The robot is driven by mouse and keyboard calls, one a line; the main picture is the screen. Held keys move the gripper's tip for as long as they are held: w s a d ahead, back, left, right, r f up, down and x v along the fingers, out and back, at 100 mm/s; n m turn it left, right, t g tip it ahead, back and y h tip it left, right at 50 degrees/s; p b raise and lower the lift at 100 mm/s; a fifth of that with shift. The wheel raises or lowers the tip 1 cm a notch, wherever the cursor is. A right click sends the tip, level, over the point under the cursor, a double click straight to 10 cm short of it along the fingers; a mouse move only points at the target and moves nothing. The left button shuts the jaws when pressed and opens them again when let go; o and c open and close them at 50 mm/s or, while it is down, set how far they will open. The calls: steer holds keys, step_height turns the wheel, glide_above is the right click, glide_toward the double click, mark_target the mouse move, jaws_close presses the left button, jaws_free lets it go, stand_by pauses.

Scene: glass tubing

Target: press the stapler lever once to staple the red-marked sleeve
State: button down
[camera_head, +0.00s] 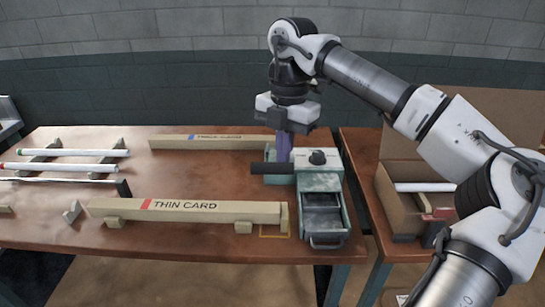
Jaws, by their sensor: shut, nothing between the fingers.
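The stapler (319,184) is a teal and grey machine at the right end of the left table. Its dark lever (270,168) sticks out to the left, roughly level. The red-marked sleeve (190,208), a long tan box labelled THIN CARD, lies on supports in front of the lever. Its right end is close to the stapler's left side; contact cannot be told. My gripper (284,157) points down, shut and empty. Its purple-looking fingers end at or just behind the lever; whether they touch it cannot be told.
A blue-marked sleeve (205,142) lies farther back, left of my gripper. Tubes with green (85,152) and red (70,166) marks rest on racks at left. An open drawer (324,220) sits at the stapler's front. A cardboard box (400,200) stands on the right table.

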step_height(320, 180, up, 14)
steer(key=w, duration=0.1)
steer(key=shift+d+p, duration=0.4)
steer(key=shift+f, duration=0.15)
stand_by(0.4)
